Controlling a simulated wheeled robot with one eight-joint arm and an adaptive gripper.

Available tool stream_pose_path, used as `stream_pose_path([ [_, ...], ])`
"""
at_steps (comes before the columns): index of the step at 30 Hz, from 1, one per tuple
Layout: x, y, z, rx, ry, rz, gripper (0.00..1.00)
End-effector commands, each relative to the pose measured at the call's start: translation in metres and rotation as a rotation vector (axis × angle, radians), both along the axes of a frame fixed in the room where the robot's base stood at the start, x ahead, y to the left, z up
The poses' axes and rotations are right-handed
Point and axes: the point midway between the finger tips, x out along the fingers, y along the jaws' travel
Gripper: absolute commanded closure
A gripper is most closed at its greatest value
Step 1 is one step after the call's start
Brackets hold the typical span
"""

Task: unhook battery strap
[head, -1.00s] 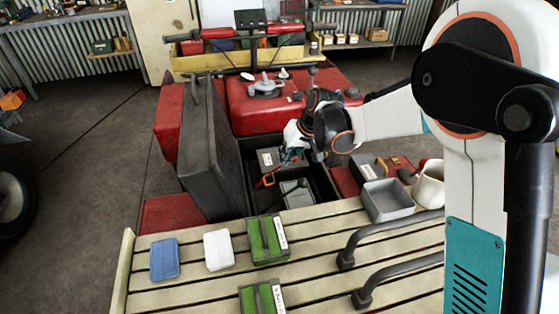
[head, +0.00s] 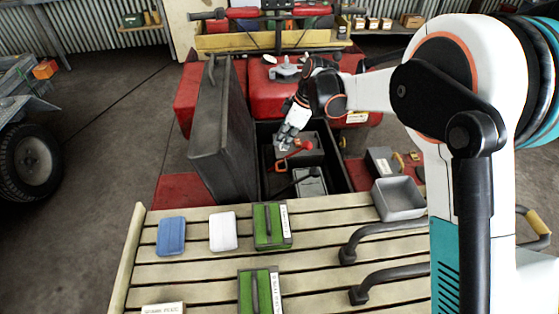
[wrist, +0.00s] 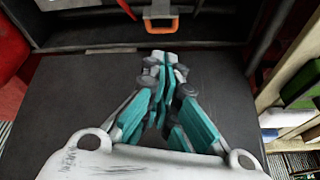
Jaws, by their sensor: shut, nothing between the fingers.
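A grey battery-like box (head: 310,186) sits in the open dark bay of the red quad, with a black strap-like piece across its top. A red-orange loop (head: 281,172), perhaps the strap's hook, lies to its left; I cannot tell whether it is fastened. An orange bracket-shaped piece (wrist: 161,22) shows at the top of the wrist view, beyond the fingertips. My gripper (head: 282,148) is over the back part of the bay, above the loop; it is shut and empty. In the wrist view my gripper (wrist: 163,56) points toward the orange piece, apart from it in the picture.
A dark raised lid (head: 222,140) stands left of the bay. A red knob (head: 306,145) is close right of my gripper. The slatted rack (head: 190,281) in front holds a blue block, a white block and green boxes. A grey tray (head: 399,199) stands at right.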

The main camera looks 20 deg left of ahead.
Motion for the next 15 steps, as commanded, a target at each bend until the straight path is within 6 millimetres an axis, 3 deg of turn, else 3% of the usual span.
stream_pose_path([
  [6, -0.010, 0.020, -0.004, 0.006, -0.034, 0.232, 1.00],
  [15, -0.014, 0.027, -0.022, 0.008, -0.037, 0.261, 1.00],
])
